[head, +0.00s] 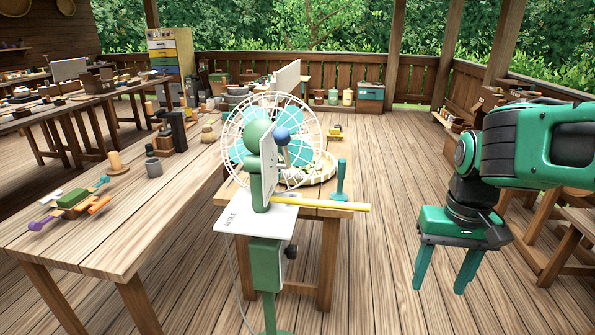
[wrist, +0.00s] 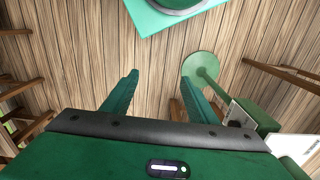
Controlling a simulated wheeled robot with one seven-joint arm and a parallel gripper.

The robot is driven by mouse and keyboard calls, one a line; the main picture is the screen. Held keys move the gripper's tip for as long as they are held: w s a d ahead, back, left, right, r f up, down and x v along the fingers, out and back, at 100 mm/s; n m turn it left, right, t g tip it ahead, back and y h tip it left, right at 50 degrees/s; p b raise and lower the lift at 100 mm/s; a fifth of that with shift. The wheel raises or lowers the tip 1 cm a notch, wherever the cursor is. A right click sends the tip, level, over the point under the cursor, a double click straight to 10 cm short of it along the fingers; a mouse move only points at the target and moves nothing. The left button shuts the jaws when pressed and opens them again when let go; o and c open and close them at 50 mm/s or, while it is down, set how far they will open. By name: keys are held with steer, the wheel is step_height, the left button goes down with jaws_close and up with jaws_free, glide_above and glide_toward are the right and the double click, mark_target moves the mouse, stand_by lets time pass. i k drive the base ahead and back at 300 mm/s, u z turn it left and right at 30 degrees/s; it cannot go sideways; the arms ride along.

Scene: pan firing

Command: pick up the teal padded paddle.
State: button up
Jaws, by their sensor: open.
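A teal upright piece with a slim handle and a wider foot, which looks like the teal padded paddle (head: 341,181), stands at the right edge of the small wooden table (head: 312,211) in the head view. I cannot make out its padding. My gripper (head: 445,278) hangs fingers down, to the right of this table and apart from the paddle. The gripper is open and empty. In the wrist view the two green fingers (wrist: 159,80) are spread over bare floor, and the paddle does not show there.
A green stand with a white plate (head: 253,219) and a yellow bar (head: 331,205) stands before the small table. A white wire cage fan (head: 232,125) is behind it. A long cluttered table (head: 120,232) lies left.

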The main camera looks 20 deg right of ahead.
mark_target(337, 195)
steer(key=u, duration=1.5)
steer(key=k, duration=1.2)
steer(key=z, duration=1.55)
steer(key=i, duration=1)
